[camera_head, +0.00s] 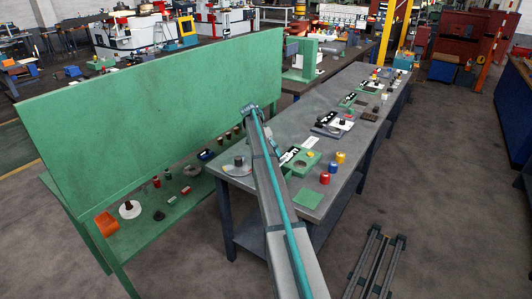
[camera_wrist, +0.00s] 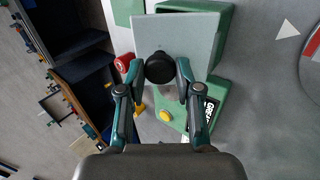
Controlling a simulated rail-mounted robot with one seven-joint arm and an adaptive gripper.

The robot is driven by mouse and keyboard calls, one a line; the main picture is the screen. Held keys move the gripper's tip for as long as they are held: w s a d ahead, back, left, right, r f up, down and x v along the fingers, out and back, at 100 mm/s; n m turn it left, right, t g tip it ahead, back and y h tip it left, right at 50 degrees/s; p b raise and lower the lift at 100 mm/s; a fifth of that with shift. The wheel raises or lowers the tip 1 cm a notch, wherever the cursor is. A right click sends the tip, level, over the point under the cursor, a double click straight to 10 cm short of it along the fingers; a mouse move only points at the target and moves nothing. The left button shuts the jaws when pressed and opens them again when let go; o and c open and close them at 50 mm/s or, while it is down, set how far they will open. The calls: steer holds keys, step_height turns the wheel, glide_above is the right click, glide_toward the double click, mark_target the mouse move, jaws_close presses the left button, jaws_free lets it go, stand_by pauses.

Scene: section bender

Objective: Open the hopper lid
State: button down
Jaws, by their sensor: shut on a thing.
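In the wrist view, a flat grey lid (camera_wrist: 180,38) with a round black knob (camera_wrist: 160,68) lies over a green hopper body (camera_wrist: 221,35). The green shows behind the lid's far edge and along its right side. My gripper (camera_wrist: 160,73) is shut on the black knob, one finger on each side. The lid looks slightly askew to the body; how far it is raised I cannot tell. In the head view, my arm covers the gripper, and I cannot make out the lid there.
In the wrist view, a yellow button (camera_wrist: 165,116) and a black-and-white label (camera_wrist: 209,112) sit near the fingers, and a red round part (camera_wrist: 123,63) is at left. In the head view, a grey bench (camera_head: 318,200) holds several parts; a green panel (camera_head: 150,115) stands at left.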

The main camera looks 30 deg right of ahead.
stand_by(0.3)
steer(key=c, duration=0.8)
jaws_free()
steer(key=shift+o, duration=0.2)
